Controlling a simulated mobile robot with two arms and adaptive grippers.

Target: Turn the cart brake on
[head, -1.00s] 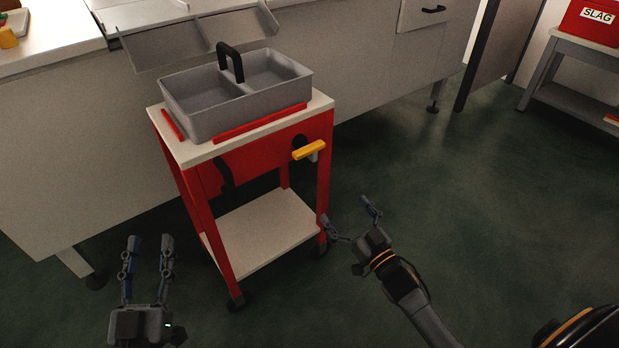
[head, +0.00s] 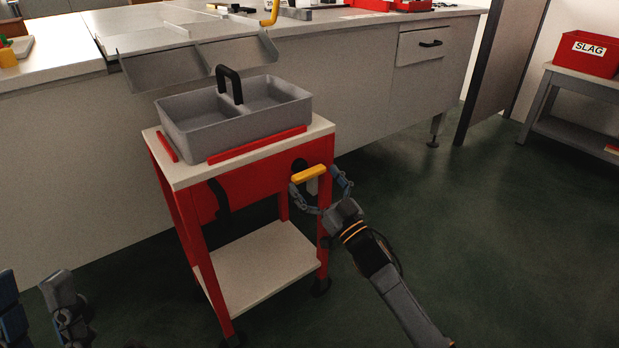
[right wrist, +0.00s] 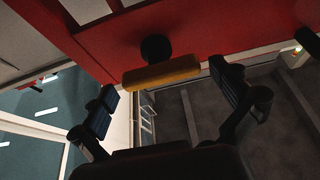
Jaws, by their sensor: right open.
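The cart (head: 265,170) has red legs, a pale top and a pale lower shelf. A yellow brake handle (head: 308,173) sticks out from its red front panel near the right leg, roughly level. My right gripper (head: 318,184) is open, its fingers on either side of the handle. In the right wrist view, the yellow handle (right wrist: 161,74) lies between the spread fingers, near their tips, in front of a dark round mount (right wrist: 156,47). Contact cannot be told. My left gripper (head: 38,295) is open and empty at the lower left, partly cut off by the frame edge.
A grey two-part tray (head: 235,118) with a black handle sits on the cart top between red strips. A long white counter (head: 90,150) stands behind the cart. A red SLAG bin (head: 583,55) is on a rack at far right. The floor right of the cart is clear.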

